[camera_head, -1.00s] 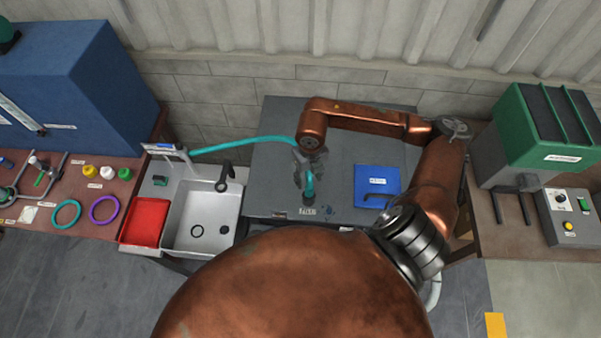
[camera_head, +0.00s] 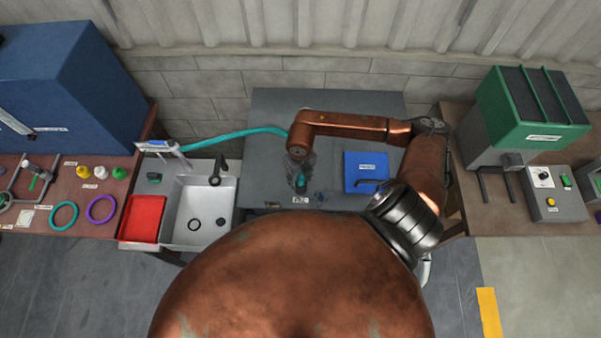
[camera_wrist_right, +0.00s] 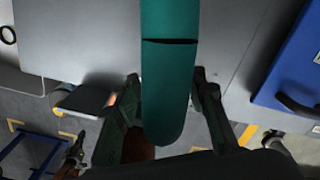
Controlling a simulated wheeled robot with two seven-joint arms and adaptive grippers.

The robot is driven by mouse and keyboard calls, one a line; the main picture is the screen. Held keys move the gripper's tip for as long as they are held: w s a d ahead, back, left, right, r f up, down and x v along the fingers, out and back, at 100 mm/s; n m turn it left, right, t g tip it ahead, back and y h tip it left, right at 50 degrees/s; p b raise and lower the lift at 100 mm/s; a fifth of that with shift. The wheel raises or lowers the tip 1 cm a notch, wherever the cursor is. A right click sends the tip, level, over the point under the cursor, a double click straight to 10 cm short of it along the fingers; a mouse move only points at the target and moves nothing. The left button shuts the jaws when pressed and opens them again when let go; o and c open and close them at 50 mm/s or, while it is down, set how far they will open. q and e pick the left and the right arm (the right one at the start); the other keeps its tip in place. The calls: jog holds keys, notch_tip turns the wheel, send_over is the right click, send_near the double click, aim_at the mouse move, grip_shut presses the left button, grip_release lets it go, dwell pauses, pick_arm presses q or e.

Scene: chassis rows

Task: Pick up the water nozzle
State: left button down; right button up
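The water nozzle (camera_head: 300,182) is teal and sits on the end of a teal hose (camera_head: 235,139) over the grey table's front part. My right gripper (camera_head: 300,172) is down at it, with the arm coming in from the right. In the right wrist view the nozzle (camera_wrist_right: 169,80) runs from the top edge to a rounded end, between the two fingers of my right gripper (camera_wrist_right: 167,85). The fingertips lie close along both sides; whether they press on it I cannot tell. My left gripper is not in view.
The grey table (camera_head: 270,110) bears a blue panel (camera_head: 366,163) right of the nozzle. A sink (camera_head: 200,215) and a red tray (camera_head: 143,218) stand to the left. A green and grey machine (camera_head: 530,115) stands at the right. A wall is behind.

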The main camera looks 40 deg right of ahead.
grip_shut()
jog(key=shift+r, duration=0.15)
dwell(0.4)
jog(key=shift+r+p, duration=0.4)
jog(key=shift+r, duration=0.25)
jog(key=s+a+r+p, duration=0.2)
jog(key=a+r+p, duration=0.1)
jog(key=a+r, duration=0.8)
jog(key=a, duration=0.2)
jog(key=shift+s+a+r+p, duration=0.25)
jog(key=shift+s+a+p, duration=0.05)
jog(key=shift+a, duration=0.05)
